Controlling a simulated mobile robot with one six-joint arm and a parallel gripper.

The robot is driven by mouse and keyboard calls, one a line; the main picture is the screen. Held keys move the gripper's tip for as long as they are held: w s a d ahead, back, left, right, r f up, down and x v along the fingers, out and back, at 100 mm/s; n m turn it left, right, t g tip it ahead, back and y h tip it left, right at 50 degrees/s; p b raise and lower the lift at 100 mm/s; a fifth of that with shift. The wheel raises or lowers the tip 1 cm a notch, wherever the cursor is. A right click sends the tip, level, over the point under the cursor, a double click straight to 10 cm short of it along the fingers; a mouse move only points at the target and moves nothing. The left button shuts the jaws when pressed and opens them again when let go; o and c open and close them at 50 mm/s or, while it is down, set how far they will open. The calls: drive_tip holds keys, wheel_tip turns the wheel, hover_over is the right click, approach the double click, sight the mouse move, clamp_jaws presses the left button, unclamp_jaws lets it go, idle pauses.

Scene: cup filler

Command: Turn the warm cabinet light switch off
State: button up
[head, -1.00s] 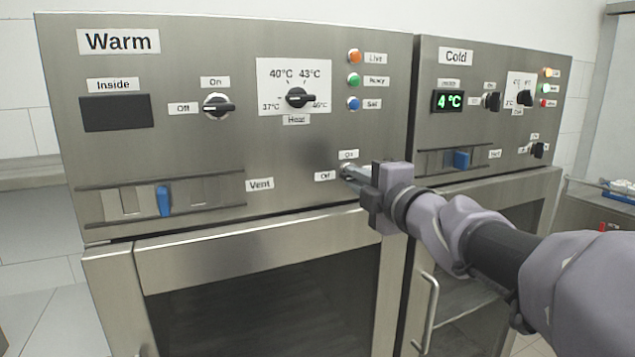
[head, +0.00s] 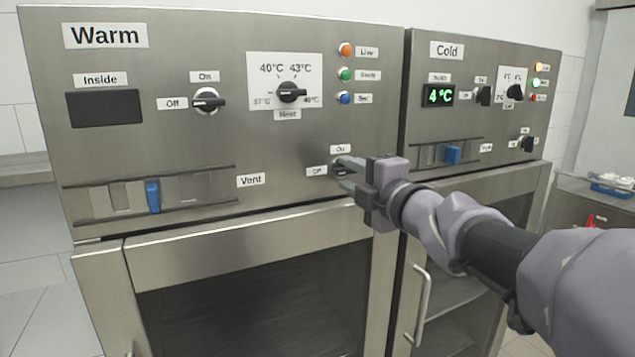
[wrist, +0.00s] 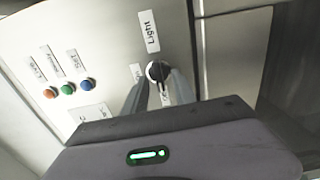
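The warm cabinet (head: 300,160) fills the left and middle of the head view. Its light switch (head: 338,167) is a small dark rotary knob on a pale round base at the panel's lower right. An On label (head: 341,149) is above it and an Off label (head: 317,170) is to its left. My gripper (head: 346,176) reaches in from the right. In the wrist view the switch (wrist: 157,72) sits between my two fingertips, below the Light label (wrist: 149,31). A gap shows between the fingers, which look open around the knob. The handle's exact angle is hard to tell.
The warm panel also has a power knob (head: 208,101), a heat dial (head: 291,92), coloured indicators (head: 346,74) and a blue vent slider (head: 152,196). The cold cabinet (head: 470,125) stands directly to the right, behind my arm. The panel face is close in front of my gripper.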

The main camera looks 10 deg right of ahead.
drive_tip(key=p+v, duration=0.3)
drive_tip(key=v, duration=1.3)
drive_tip(key=shift+s+p, duration=0.3)
drive_tip(key=shift+p, duration=0.05)
